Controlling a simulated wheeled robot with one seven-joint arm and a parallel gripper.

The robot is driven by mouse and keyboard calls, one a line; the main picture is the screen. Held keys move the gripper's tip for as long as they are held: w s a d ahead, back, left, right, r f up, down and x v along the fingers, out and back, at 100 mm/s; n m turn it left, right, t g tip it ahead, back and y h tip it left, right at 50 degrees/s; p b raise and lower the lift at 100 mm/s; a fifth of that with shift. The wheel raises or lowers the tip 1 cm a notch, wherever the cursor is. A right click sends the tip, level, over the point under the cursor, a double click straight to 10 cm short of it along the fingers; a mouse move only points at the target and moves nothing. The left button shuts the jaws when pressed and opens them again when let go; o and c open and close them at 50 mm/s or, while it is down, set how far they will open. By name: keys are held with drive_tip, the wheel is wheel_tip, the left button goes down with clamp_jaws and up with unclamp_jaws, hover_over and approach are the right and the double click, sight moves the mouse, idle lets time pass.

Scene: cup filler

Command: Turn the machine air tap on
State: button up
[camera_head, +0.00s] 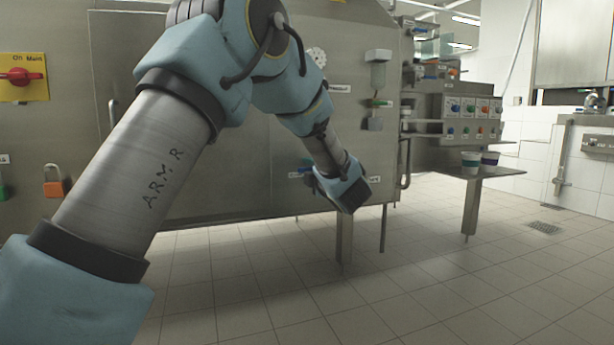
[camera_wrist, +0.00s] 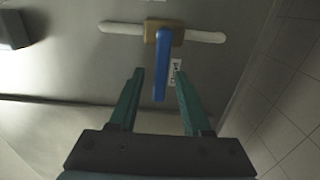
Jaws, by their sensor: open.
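The air tap shows in the wrist view as a blue lever handle (camera_wrist: 162,62) on a brass-coloured body (camera_wrist: 164,33), with a white pipe (camera_wrist: 205,36) running out on both sides. The handle points down in that view, across the pipe. My gripper (camera_wrist: 158,75) is open, its two green fingers on either side of the handle's lower end. In the head view my gripper (camera_head: 345,190) is at the machine's lower front, and my wrist mostly hides the tap there.
The steel machine front (camera_head: 240,150) is close behind my arm. A red main switch (camera_head: 20,77) on a yellow plate and an orange padlock (camera_head: 54,181) are at the left. A button panel (camera_head: 472,118) and cups (camera_head: 471,162) on a shelf are at the right. The tiled floor is clear.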

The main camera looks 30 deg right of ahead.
drive_tip(key=shift+w, duration=0.35)
drive_tip(key=shift+c, duration=0.4)
clamp_jaws()
idle(0.9)
